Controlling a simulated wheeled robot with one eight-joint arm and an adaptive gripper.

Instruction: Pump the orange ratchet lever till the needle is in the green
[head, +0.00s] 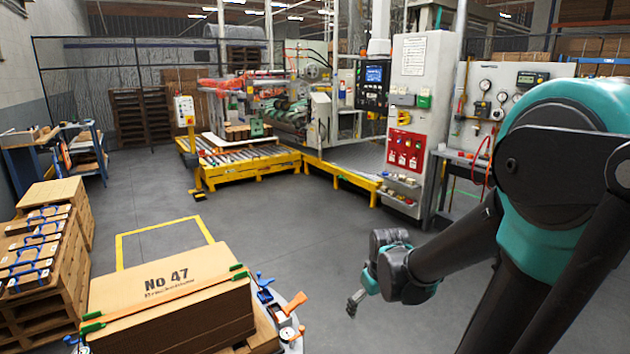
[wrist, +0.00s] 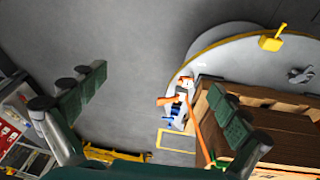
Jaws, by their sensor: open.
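An orange ratchet lever (head: 293,304) sticks up at the right end of the strapped stack, beside a small round white gauge (head: 287,332). The needle and any green band are too small to read. In the wrist view an orange lever (wrist: 168,101) shows between my fingers, farther off. An orange strap (head: 165,304) runs over the brown stack marked No 47 (head: 160,279). My gripper (head: 354,303) is to the right of the lever in the head view, apart from it. In the wrist view my gripper (wrist: 157,110) has its two dark green pads wide apart with nothing between them.
Blue clamp-like parts (head: 264,285) sit close by the lever. A round grey platform with a yellow rim (wrist: 225,40) carries the stack. Pallets with blue-handled items (head: 38,245) stand at the left. Open grey floor (head: 290,225) lies behind the stack.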

